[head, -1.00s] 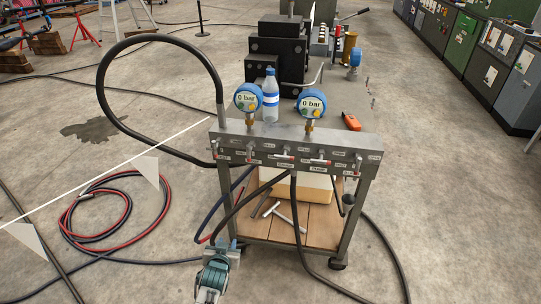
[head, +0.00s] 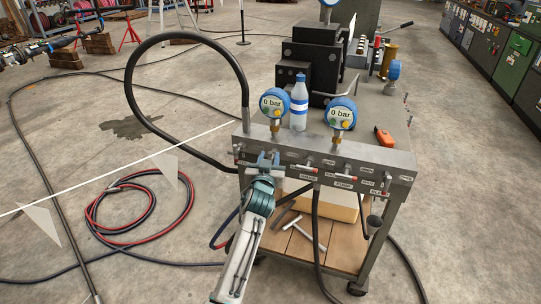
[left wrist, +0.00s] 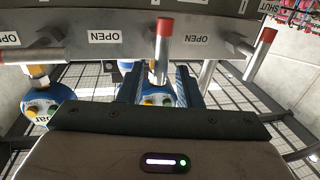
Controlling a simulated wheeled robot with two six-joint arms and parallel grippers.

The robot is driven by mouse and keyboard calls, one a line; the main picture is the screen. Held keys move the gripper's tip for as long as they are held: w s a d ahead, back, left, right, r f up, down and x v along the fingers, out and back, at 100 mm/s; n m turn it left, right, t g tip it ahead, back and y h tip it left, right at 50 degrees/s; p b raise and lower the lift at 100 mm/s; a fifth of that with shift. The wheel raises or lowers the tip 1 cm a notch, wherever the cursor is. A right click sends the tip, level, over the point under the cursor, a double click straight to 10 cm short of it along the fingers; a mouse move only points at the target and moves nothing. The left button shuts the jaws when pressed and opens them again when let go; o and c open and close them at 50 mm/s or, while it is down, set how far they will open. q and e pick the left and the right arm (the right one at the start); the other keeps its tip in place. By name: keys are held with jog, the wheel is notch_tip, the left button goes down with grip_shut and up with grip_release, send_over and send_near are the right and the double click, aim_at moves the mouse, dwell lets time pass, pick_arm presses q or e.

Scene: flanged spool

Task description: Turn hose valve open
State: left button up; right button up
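A steel valve manifold (head: 330,150) crosses the front of the cart, with several small red-tipped valve levers along its face. My left gripper (head: 266,160) is at the manifold's left part, below the left gauge. In the left wrist view, its two dark fingers (left wrist: 160,88) stand apart with a red-tipped lever (left wrist: 163,45) in front of and between them. I cannot tell whether they touch it. An OPEN label (left wrist: 105,37) is beside this lever. Another red-tipped lever (left wrist: 265,40) is to its right. The valve's name label cannot be read. My right gripper is not in view.
Two blue gauges read 0 bar, the left (head: 275,103) and the right (head: 341,113). A black hose (head: 130,80) loops up from the manifold's left end. A bottle (head: 299,105) and an orange tool (head: 384,137) are on the cart top. Coiled hoses (head: 100,215) lie on the floor.

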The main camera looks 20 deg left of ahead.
pick_arm(q)
jog(key=shift+w+a, duration=0.2)
jog(key=shift+w, duration=0.8)
grip_shut()
